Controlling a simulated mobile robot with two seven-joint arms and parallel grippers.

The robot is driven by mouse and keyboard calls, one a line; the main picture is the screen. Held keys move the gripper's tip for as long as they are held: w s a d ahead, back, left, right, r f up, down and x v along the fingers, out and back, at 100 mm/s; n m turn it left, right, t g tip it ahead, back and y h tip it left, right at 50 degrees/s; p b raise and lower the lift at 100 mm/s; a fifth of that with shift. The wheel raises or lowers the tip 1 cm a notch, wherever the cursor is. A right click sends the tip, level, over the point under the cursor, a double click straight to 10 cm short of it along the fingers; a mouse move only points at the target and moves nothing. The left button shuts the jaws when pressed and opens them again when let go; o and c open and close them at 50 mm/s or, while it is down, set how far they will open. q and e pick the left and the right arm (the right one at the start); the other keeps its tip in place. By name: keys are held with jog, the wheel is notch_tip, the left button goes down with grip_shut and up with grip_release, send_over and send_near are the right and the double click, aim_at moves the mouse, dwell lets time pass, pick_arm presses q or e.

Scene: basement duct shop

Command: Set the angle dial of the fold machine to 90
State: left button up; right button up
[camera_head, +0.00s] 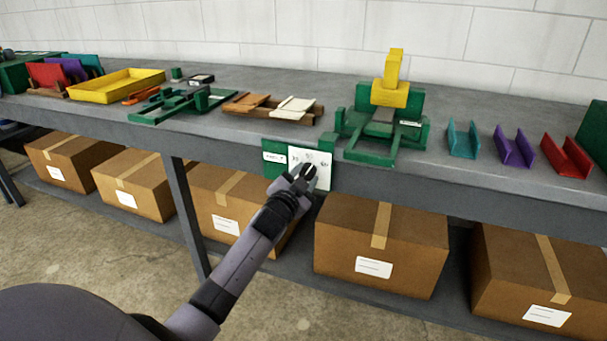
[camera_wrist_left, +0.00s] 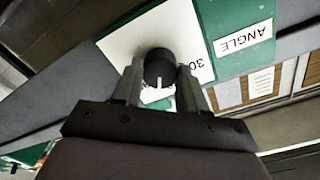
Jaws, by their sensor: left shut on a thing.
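The angle dial is a dark round knob (camera_wrist_left: 158,68) on a white number plate (camera_head: 322,162). The plate sits on a green panel (camera_head: 272,162) at the bench's front edge; the wrist view shows its label "ANGLE" (camera_wrist_left: 243,37), upside down. My left gripper (camera_head: 308,172) is shut on the knob, one finger on each side. In the wrist view the knob's white mark points to the picture's bottom, between the fingers. The "30" shows right of the knob, partly behind a finger. Other numbers are hidden or too small to read. My right gripper is not in view.
A green machine with a yellow handle (camera_head: 392,92) stands on the bench (camera_head: 350,88) behind the panel. Teal, purple and red (camera_head: 566,156) channel pieces lie to its right. A yellow tray (camera_head: 117,84) is at left. Cardboard boxes (camera_head: 380,245) fill the shelf below.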

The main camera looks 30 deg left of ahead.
pick_arm(q)
jog(key=m, duration=0.4)
jog(key=shift+m, duration=0.4)
jog(key=shift+m+p, duration=0.3)
jog(key=shift+m, duration=0.3)
jog(key=o, duration=1.1)
jog(key=shift+c, duration=0.2)
jog(key=v, duration=0.7)
jog(key=shift+p, duration=0.45)
jog(key=shift+s, duration=0.1)
